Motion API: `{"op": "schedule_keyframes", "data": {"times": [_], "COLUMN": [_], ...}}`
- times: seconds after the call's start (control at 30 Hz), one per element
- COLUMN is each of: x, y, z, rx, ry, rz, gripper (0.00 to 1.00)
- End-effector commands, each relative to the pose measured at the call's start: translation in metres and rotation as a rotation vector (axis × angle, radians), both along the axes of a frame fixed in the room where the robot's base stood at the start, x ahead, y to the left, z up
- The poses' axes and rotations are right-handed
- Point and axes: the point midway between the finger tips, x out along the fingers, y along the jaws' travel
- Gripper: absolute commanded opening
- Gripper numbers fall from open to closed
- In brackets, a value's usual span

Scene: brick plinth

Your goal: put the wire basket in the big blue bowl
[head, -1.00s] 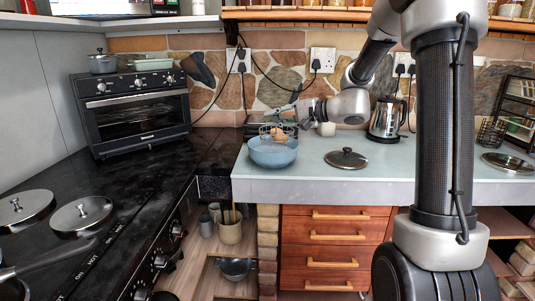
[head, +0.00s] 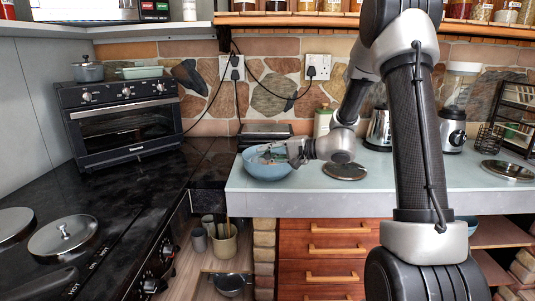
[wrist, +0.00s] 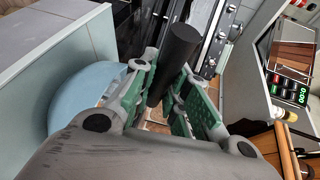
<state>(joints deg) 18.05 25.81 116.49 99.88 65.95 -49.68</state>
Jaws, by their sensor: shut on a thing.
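The big blue bowl (head: 262,172) stands on the pale counter near its left end. It also shows at the left of the wrist view (wrist: 75,95). My gripper (head: 296,152) reaches in from the right, at the bowl's right rim. In the wrist view its green fingers (wrist: 165,95) are on either side of a dark round bar, which I take as the handle of the wire basket (wrist: 178,55). My gripper is shut on it. The basket's wire body is too small or hidden to make out, so I cannot tell whether it touches the bowl.
A toaster (head: 265,131) and a bottle with a green top (head: 322,120) stand behind. The kettle (head: 379,128) and blender (head: 453,128) are further right. The black hob (head: 130,210) is at the left.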

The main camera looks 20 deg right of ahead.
Motion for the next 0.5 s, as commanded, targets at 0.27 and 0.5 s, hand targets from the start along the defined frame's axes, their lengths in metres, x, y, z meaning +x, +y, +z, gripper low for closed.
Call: {"op": "schedule_keyframes", "data": {"times": [0.27,0.5], "x": [0.0003,0.0001], "y": [0.0001,0.0001], "z": [-0.0002,-0.0019], "rx": [0.0,-0.001], "ry": [-0.003,-0.001], "rz": [0.0,0.0], "gripper": [0.0,0.37]}}
